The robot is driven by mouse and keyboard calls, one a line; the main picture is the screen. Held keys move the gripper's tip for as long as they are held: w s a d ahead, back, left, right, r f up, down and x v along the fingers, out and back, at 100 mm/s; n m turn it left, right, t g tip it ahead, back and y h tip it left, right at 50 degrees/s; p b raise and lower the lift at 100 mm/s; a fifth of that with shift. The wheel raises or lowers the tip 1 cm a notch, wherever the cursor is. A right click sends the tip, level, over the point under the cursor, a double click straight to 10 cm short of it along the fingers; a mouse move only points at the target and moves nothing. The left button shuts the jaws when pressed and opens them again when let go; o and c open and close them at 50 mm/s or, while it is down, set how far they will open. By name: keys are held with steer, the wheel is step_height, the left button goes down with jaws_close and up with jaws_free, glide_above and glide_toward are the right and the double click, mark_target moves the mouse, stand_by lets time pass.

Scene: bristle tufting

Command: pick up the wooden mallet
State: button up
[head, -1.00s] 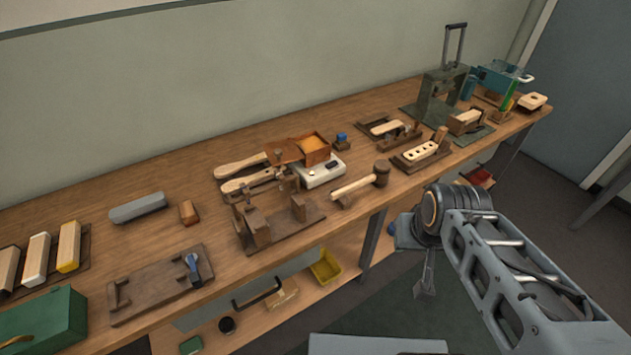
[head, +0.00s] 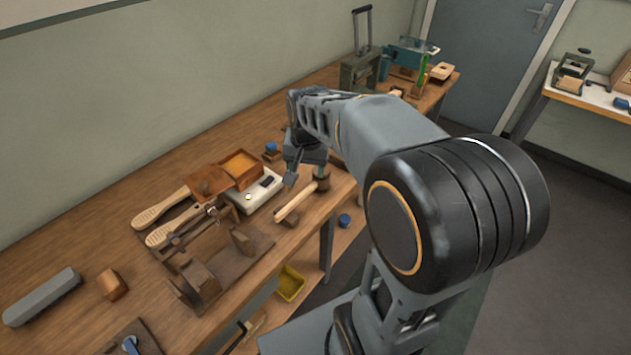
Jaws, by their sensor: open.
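The wooden mallet (head: 297,202) lies near the front edge of the workbench. Its pale handle points to the lower left, and its dark head (head: 322,181) is at the right end, close below my gripper. A small dark block sits under or beside the handle. My gripper (head: 291,175) hangs just above and behind the mallet, pointing down, open and apart from it as far as I can see. My arm hides part of the bench to the right of the mallet.
A white scale (head: 254,193) and an open wooden box (head: 241,166) stand left of the mallet. A wooden clamping jig (head: 205,282) and two brush blanks lie further left.

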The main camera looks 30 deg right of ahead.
steer(key=w+d+f+m+g, duration=0.2)
steer(key=w+d+f+m, duration=0.4)
steer(key=w, duration=0.4)
glide_above(313, 184)
steer(key=shift+m, duration=0.3)
steer(key=f, duration=0.8)
steer(key=shift+w+f, duration=0.2)
steer(key=shift+w, duration=0.1)
steer(key=shift+s+f+p, duration=0.2)
steer(key=shift+f+p, duration=0.5)
steer(key=shift+f, duration=2.25)
jaws_close()
